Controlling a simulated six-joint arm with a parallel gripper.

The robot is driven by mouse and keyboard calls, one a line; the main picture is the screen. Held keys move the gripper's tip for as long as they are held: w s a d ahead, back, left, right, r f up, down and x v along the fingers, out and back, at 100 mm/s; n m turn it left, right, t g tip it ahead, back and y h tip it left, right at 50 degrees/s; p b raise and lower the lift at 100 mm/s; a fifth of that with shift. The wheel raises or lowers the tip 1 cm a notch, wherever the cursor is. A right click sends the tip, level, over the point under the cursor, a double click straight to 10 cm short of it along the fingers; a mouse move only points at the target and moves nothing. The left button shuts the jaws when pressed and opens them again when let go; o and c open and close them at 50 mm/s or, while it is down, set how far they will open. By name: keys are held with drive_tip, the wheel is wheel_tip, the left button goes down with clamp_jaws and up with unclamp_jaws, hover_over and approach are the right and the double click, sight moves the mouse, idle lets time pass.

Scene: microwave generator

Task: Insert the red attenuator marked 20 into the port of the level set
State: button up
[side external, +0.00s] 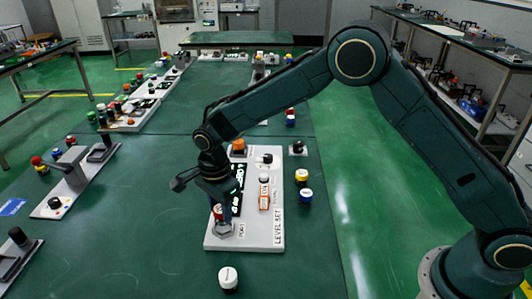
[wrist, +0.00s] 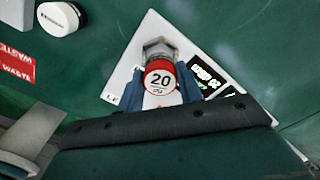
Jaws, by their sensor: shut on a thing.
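The red attenuator (wrist: 160,79) shows its white face marked 20 in the wrist view, between the blue fingers of my gripper (wrist: 162,92). My gripper (side external: 221,208) is shut on it. In the side view the attenuator (side external: 217,212) appears just above the port (side external: 222,230), a grey hexagonal socket at the near left corner of the white level set (side external: 262,235). In the wrist view the port (wrist: 158,47) shows just past the attenuator's top edge. The attenuator's lower end is hidden, so I cannot tell whether it has entered the port.
The level set carries a dark display (side external: 237,188), an orange-and-white part (side external: 264,192) and a black knob (side external: 267,159). A white-topped cap (side external: 228,278) stands in front of the board. Yellow (side external: 301,177) and blue (side external: 306,196) capped pieces stand to its right.

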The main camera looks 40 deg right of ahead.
sight(220, 209)
drive_tip(key=shift+f, duration=1.65)
drive_tip(key=shift+f, duration=0.15)
drive_tip(key=o, duration=1.1)
wheel_tip(220, 209, up, 11)
drive_tip(key=shift+r, duration=0.65)
drive_tip(key=shift+r, duration=0.1)
